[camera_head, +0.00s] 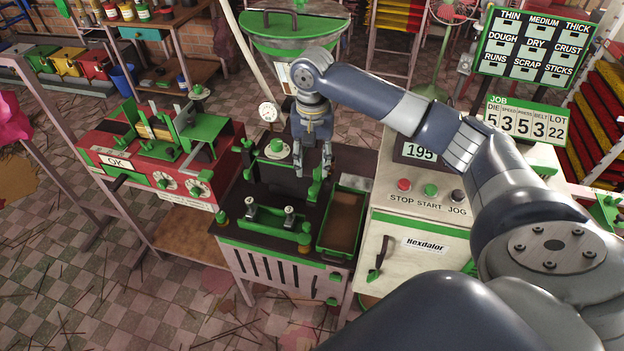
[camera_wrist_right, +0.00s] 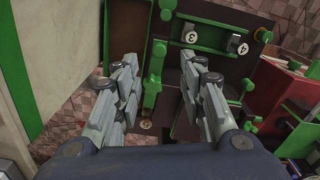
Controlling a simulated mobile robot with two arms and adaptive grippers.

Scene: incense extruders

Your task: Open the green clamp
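A green clamp with an upright lever (camera_head: 315,187) stands on the dark top of the bench press, just left of the brown-filled tray. It also shows in the right wrist view as a green lever (camera_wrist_right: 153,84) between the two fingers. My right gripper (camera_head: 313,172) points down over the clamp; its fingers (camera_wrist_right: 165,100) are spread apart, with no visible contact on the lever. The fingers hide part of the bench behind the clamp. My left gripper is in neither view.
The green-rimmed tray (camera_head: 322,243) is beside the clamp. A white control cabinet (camera_head: 412,260) stands at right, a red machine (camera_head: 120,175) at left. A green-topped cup (camera_head: 277,147) stands behind.

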